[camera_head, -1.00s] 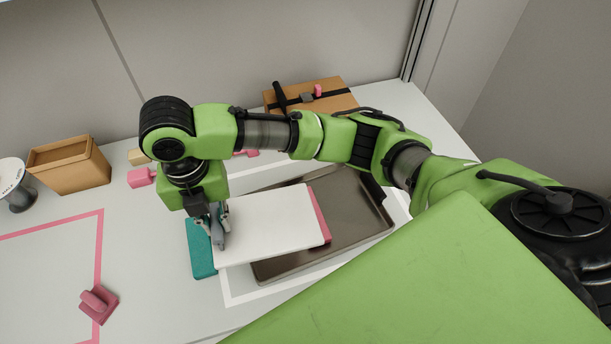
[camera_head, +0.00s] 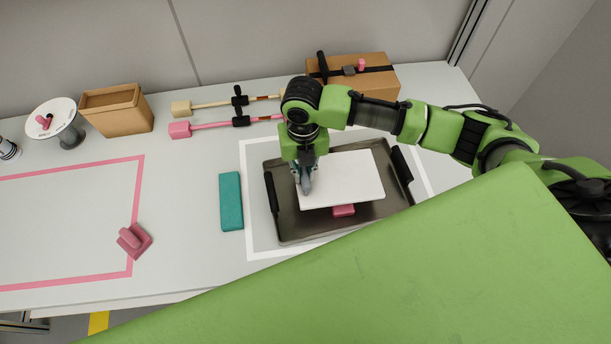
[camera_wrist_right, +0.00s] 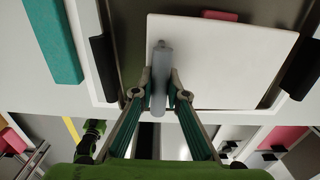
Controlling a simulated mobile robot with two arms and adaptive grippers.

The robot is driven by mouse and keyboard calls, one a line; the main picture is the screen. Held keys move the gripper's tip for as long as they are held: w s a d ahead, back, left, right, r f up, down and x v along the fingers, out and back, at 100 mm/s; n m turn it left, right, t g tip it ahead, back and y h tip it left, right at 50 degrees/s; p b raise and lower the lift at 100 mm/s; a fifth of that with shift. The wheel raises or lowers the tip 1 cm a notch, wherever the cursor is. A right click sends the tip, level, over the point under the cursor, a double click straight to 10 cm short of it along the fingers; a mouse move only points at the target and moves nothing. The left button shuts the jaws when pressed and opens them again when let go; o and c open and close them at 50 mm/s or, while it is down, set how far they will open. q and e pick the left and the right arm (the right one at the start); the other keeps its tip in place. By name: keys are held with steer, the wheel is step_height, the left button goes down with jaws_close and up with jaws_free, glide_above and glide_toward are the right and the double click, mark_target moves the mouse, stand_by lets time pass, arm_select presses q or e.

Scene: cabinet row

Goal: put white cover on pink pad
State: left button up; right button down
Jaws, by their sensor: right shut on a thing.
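The white cover (camera_head: 345,178) is a flat rectangular plate with a grey handle near its left end. My right gripper (camera_head: 303,178) is shut on that handle; the wrist view also shows the fingers (camera_wrist_right: 160,82) around it and the white plate (camera_wrist_right: 220,60) beyond. The cover is over the dark tray (camera_head: 290,227). The pink pad (camera_head: 343,210) is mostly hidden under the cover; only a strip sticks out at its near edge, and a bit of it shows in the wrist view (camera_wrist_right: 220,15). I cannot tell whether cover and pad touch. My left gripper is not in view.
The tray has black handles and lies inside a white outline. A teal block (camera_head: 231,201) lies left of it. A pink-handled tool (camera_head: 180,129) and a strapped cardboard box (camera_head: 380,77) are behind. A pink stamp-like block (camera_head: 134,240) sits at the left outline.

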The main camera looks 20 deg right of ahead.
steer(key=shift+s+d+f+p, duration=0.15)
steer(key=shift+f+p, duration=0.4)
steer(key=shift+f, duration=1.15)
steer(key=c, duration=2)
jaws_free()
steer(key=shift+r, duration=0.1)
step_height(320, 180, up, 12)
steer(key=shift+f+b, duration=0.1)
steer(key=shift+b, duration=1)
